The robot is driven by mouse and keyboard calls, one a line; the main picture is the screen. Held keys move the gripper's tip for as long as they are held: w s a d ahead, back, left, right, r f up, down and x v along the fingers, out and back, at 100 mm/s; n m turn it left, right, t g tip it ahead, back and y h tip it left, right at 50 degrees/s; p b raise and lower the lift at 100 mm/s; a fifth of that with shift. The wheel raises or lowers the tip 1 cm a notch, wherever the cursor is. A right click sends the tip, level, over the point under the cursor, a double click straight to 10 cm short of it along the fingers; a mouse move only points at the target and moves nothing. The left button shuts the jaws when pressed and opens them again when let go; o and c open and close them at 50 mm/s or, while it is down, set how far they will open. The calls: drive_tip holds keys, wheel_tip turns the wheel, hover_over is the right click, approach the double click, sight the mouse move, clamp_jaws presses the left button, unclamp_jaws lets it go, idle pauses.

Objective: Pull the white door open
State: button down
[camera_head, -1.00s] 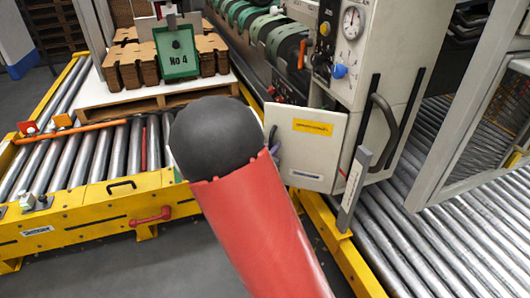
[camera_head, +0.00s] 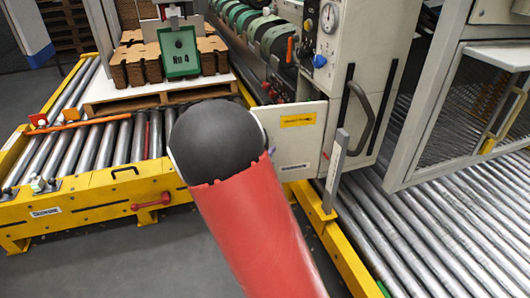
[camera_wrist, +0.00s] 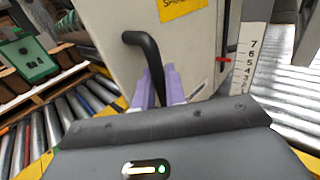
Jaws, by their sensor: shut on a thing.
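The white door (camera_head: 298,147), a small panel with a yellow label, stands at the side of the grey-white machine in the head view. Its face is angled to the machine. Its left edge is hidden behind my arm's dark rounded joint. In the wrist view the door (camera_wrist: 200,50) fills the upper middle, with a bent black handle (camera_wrist: 143,44) on it. My gripper (camera_wrist: 161,86) has its pale purple fingers shut around the lower part of this handle.
A roller conveyor with a yellow frame (camera_head: 85,205) is at left, and metal rollers (camera_head: 440,220) are at right. Grey floor (camera_head: 150,260) is clear at the bottom left.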

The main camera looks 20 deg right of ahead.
drive_tip(key=shift+s+d, duration=0.1)
drive_tip(key=shift+d, duration=0.1)
drive_tip(key=c, duration=1.5)
unclamp_jaws()
drive_tip(key=shift+c, duration=0.2)
drive_tip(key=shift+a, duration=0.25)
drive_tip(key=v, duration=0.7)
drive_tip(key=shift+s, duration=0.25)
